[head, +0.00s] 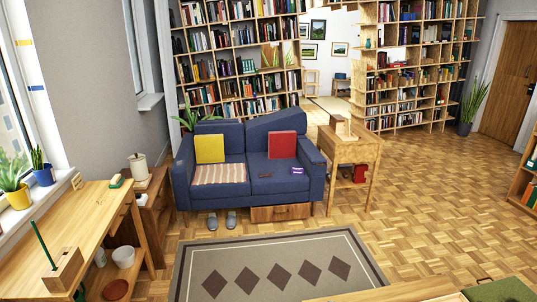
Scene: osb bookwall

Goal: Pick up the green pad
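Two green things could be the green pad, and I cannot tell which. A small green block (117,181), with a paler part under or beside it, lies on the far end of the wooden desk (75,232) at the left. A larger flat olive-green piece (503,290) is at the bottom right, cut off by the frame edge, beside a pale wooden top (405,293). Neither of my grippers is in view.
A blue sofa (262,187) stands mid-room with a wooden side stand (349,153) at its right. A grey rug (277,262) with dark diamonds lies in front. A wooden holder (62,270) stands on the desk. Parquet at the right is clear.

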